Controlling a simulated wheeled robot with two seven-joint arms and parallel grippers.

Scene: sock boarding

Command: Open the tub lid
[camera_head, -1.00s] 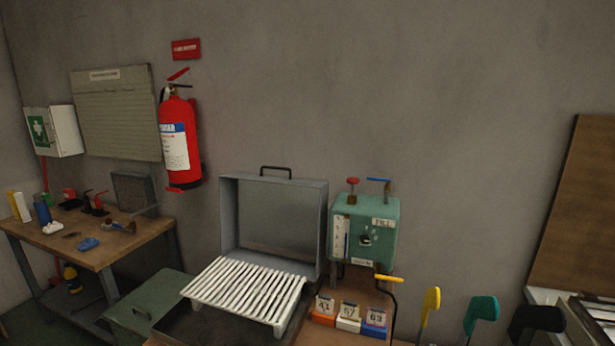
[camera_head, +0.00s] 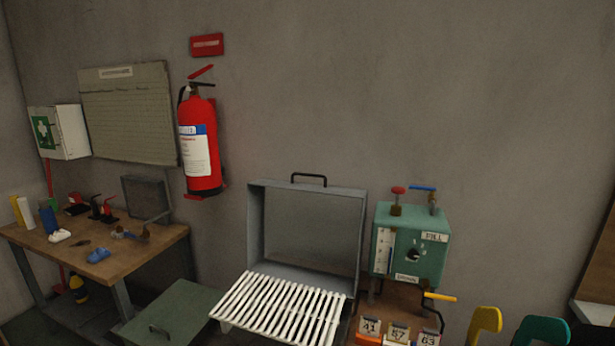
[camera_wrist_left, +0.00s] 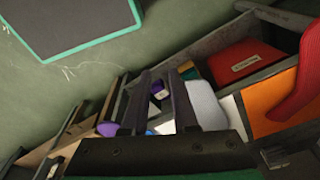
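A green lid (camera_head: 165,318) with a small dark handle lies flat and closed at the lower left in the head view. Its front edge is cut off by the frame. Right of it stands a grey metal box (camera_head: 256,235) with a black handle on its top edge, its open face towards me and a white slatted rack (camera_head: 285,308) in front. I cannot tell for sure which of these is the tub. My left gripper (camera_wrist_left: 160,82) shows only in the left wrist view, its dark fingers apart with nothing held between them. My right gripper is not in view.
A green dial machine (camera_head: 412,245) with a yellow lever stands right of the box, above numbered blocks (camera_head: 398,334). A wooden bench (camera_head: 140,250) with small items stands left. A fire extinguisher (camera_head: 199,145) hangs on the wall. The wrist view shows a cluttered rack with a red bin (camera_wrist_left: 245,62).

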